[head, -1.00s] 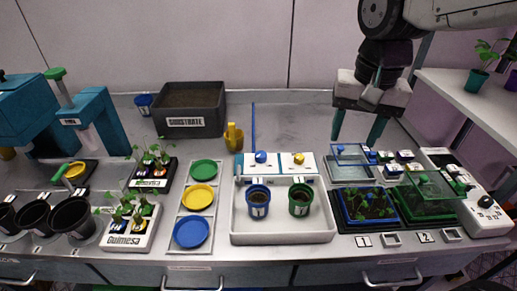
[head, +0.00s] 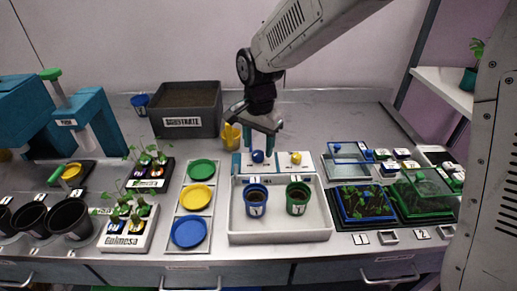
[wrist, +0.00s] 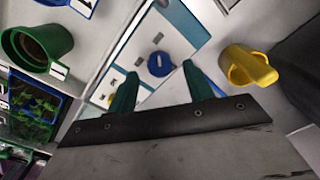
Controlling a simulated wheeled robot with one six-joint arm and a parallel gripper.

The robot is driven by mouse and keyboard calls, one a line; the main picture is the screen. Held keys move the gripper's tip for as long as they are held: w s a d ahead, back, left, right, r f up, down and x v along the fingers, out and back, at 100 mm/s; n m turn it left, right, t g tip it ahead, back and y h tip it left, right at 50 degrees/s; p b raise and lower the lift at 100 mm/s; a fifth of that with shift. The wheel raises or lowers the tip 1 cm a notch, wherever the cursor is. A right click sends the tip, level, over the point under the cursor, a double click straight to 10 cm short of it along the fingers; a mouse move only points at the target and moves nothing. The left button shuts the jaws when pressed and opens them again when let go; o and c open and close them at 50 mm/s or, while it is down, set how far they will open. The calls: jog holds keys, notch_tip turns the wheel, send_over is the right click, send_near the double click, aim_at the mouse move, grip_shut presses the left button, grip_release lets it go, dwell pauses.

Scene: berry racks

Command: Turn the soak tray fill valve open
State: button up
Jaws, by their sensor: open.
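The white soak tray (head: 279,236) stands at the middle front of the bench and holds a blue pot (head: 256,200) and a green pot (head: 297,198). Behind it is a white panel with a blue valve knob (head: 258,156) and a yellow valve knob (head: 295,158). My gripper (head: 259,135) is above the panel at the blue knob. In the wrist view my open fingers (wrist: 158,90) are on either side of the blue knob (wrist: 161,64), apart from it. The yellow knob (wrist: 111,99) is partly hidden behind a finger.
A yellow scoop (head: 231,137) stands close left of my gripper; it also shows in the wrist view (wrist: 247,67). The dark substrate box (head: 187,123) is behind it. Seedling trays (head: 365,222) are to the right, and coloured dishes (head: 190,232) to the left.

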jog(key=shift+f, duration=1.1)
jog(key=shift+c, duration=0.2)
jog(key=c, duration=0.9)
